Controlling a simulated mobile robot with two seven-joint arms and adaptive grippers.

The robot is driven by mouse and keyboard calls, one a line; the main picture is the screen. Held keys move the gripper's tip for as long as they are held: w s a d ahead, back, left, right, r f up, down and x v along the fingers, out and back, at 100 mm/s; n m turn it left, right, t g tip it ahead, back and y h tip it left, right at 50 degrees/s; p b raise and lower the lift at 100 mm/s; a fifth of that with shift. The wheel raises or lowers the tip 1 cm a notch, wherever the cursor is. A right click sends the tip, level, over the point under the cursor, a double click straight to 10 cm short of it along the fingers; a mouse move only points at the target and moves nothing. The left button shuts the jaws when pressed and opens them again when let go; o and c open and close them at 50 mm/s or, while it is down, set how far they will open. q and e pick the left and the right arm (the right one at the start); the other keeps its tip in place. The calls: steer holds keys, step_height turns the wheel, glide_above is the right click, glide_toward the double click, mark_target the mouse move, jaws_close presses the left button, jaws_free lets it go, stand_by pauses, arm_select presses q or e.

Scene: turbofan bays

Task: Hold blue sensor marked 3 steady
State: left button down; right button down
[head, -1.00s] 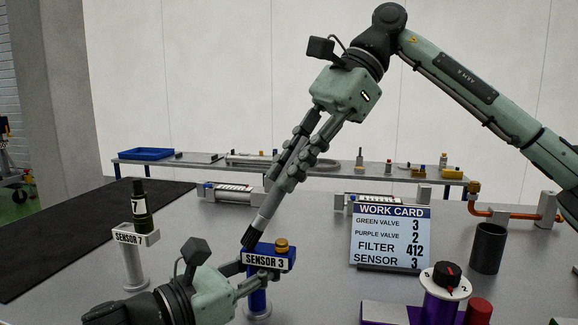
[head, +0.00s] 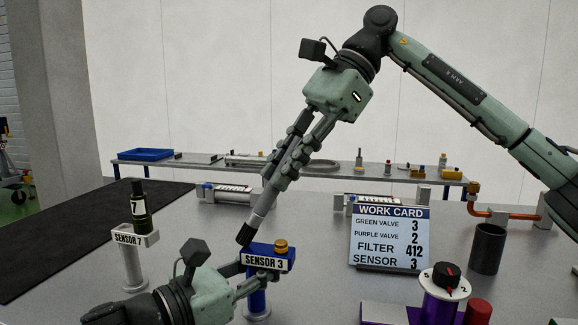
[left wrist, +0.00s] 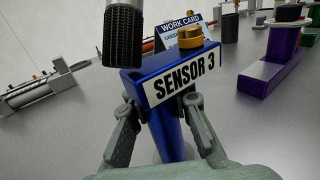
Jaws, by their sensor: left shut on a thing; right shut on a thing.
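The blue sensor marked 3 (head: 270,257) stands on its blue post (head: 257,302), with a brass knob on top and a white SENSOR 3 label. In the left wrist view the sensor (left wrist: 138,62) is close in front of my left gripper (left wrist: 160,108). My left gripper (head: 241,279) is shut on it, one finger at each side below the label. My right gripper (head: 283,168) is shut on a grey rod-shaped tool (head: 262,210) with a black end. That end is at the sensor's left end; I cannot tell whether it touches. The left wrist view shows the black end ribbed.
A SENSOR 7 stand (head: 134,262) holds a dark cylinder at left. A work card (head: 389,237) stands right of the sensor, near a black cup (head: 487,249) and a purple valve (head: 439,302). A back bench (head: 330,172) holds small parts.

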steer(key=shift+r, duration=0.1)
steer(key=shift+r, duration=4.45)
arm_select(q)
steer(key=c, duration=1.3)
jaws_free()
